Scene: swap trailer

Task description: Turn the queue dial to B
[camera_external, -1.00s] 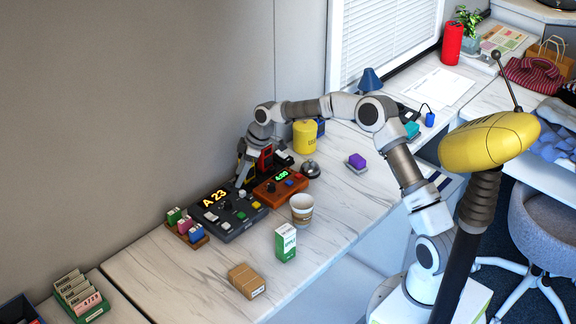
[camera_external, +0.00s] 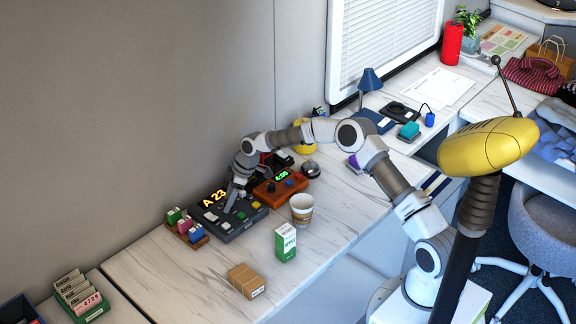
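The queue console (camera_external: 236,229) is a dark box on the counter against the wall, with several buttons and knobs on its top. Its display (camera_external: 214,199) reads "A 23" in yellow. My gripper (camera_external: 231,207) points down over the middle of the console, close to its top. Whether it touches a knob cannot be made out. The fingers are too small to tell open from shut, and they hide part of the console, so the dial and its pointer are not clear.
An orange device (camera_external: 268,192) with a green "4:00" display stands right of the console, with a bell (camera_external: 310,168) beyond. A rack of small coloured boxes (camera_external: 187,229) is at left. A cup (camera_external: 302,209), green-white carton (camera_external: 286,241) and brown box (camera_external: 246,280) stand in front.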

